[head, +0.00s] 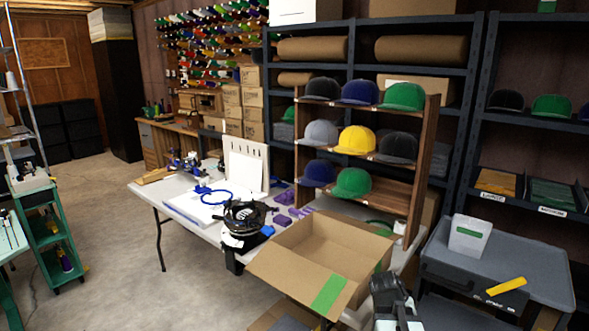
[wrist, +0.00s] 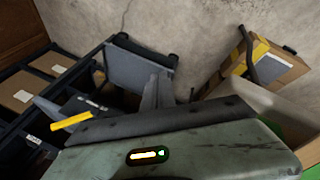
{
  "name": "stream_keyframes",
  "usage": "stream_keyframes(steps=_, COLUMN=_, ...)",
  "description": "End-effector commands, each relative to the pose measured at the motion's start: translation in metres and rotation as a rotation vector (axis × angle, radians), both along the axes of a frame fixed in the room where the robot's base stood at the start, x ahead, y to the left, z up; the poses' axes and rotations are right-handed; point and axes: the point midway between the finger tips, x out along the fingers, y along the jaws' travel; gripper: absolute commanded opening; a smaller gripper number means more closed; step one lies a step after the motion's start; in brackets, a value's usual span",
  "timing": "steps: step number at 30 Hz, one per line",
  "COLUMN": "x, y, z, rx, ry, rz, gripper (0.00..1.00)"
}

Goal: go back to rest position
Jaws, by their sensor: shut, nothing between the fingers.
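My gripper (wrist: 157,82) shows in the wrist view as two grey fingers close together beyond the broad grey-green wrist body, with nothing held between them. In the head view, part of my arm stands at the bottom, right of the open cardboard box (head: 318,257) and left of the grey cart (head: 500,262). The fingers cannot be made out clearly there. I cannot tell from these views how far the arm is folded.
A white table (head: 185,208) holds a black round machine (head: 243,215). A wooden rack (head: 420,180) carries several caps. A white bin (head: 468,236) and a yellow object (head: 506,286) are on the cart. Open concrete floor (head: 110,230) lies left.

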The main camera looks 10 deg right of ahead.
Motion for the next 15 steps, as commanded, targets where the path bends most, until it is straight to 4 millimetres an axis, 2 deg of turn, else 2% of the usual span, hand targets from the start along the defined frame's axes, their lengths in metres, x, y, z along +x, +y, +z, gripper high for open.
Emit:
stream_keyframes(steps=1, x=0.0, y=0.038, z=-0.006, rx=0.06, ry=0.024, rz=0.036, gripper=0.0)
stream_keyframes(steps=3, x=-0.003, y=0.083, z=-0.013, rx=0.138, ry=0.059, rz=0.077, gripper=0.0)
stream_keyframes(steps=6, x=-0.01, y=0.136, z=-0.019, rx=0.233, ry=0.107, rz=0.13, gripper=0.0)
stream_keyframes(steps=13, x=-0.037, y=0.238, z=-0.023, rx=0.406, ry=0.216, rz=0.243, gripper=0.0)
stream_keyframes(steps=15, x=-0.036, y=0.234, z=0.01, rx=0.403, ry=0.213, rz=0.236, gripper=0.0)
